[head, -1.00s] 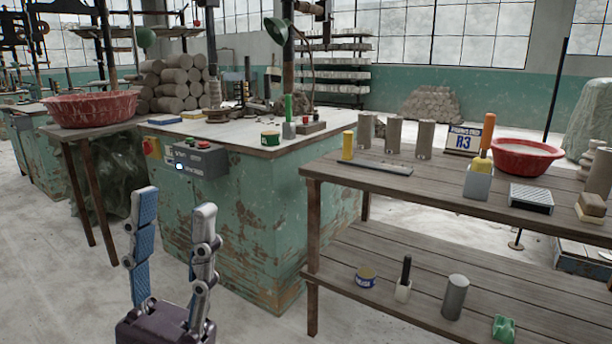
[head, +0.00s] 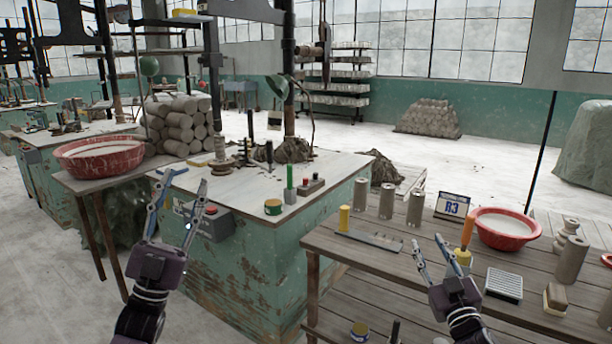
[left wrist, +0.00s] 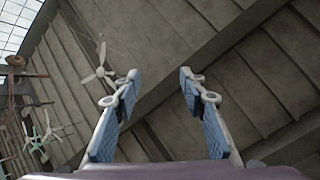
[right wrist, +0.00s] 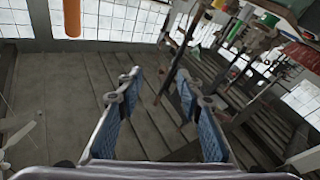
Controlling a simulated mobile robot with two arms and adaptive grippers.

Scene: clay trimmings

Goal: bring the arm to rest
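My left gripper (head: 182,186) is open and empty in the head view, fingers pointing up, in front of the green cabinet's left corner. Its fingers stand apart in the left wrist view (left wrist: 158,78), with only ceiling and fans behind them. My right gripper (head: 428,246) is open over the front of the wooden shelf table (head: 410,276). In the right wrist view (right wrist: 156,80) nothing is between the fingers.
The green cabinet (head: 262,245) carries a control box (head: 212,226), a green tin (head: 273,207) and a pole. Clay cylinders (head: 387,200), an R3 sign (head: 453,206) and a red basin (head: 505,228) stand on the shelf table. Another red basin (head: 99,158) is at left. Floor shows between.

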